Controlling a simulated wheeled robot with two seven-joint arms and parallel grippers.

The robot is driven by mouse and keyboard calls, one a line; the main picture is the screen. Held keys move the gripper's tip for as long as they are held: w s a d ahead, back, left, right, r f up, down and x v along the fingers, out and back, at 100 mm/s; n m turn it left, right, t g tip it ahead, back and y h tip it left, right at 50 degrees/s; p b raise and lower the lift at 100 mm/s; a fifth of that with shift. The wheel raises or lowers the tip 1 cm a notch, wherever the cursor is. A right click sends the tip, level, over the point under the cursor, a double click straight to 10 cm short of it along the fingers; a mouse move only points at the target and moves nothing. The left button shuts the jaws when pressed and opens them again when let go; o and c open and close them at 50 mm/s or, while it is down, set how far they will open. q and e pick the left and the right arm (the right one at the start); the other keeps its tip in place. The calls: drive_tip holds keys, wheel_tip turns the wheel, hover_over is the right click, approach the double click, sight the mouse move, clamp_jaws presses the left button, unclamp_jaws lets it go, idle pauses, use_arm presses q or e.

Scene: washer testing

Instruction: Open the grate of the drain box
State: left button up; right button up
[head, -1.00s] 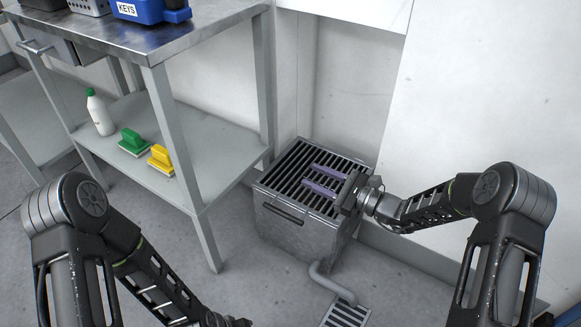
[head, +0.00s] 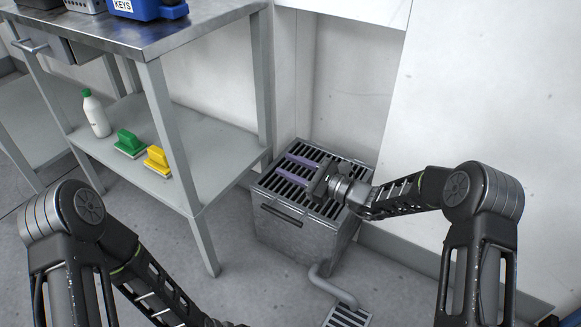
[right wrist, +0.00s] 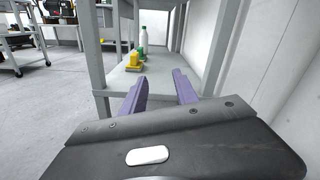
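The drain box (head: 290,237) is a grey metal box on the floor against the wall, with a dark slot handle (head: 281,216) on its front. Its slatted grate (head: 345,168) lies flat across the top. My right gripper (head: 297,168) is over the grate, its two purple fingers apart and pointing left. The fingers also show apart and empty in the right wrist view (right wrist: 160,90). I cannot tell whether they touch the slats. The gripper body hides the grate's middle right. My left arm runs out at the bottom edge, and its gripper is not visible.
A metal table (head: 160,45) with a lower shelf (head: 205,145) stands close left of the box. A pipe (head: 330,285) leads to a floor drain (head: 347,317).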

clamp_jaws()
idle(1.2)
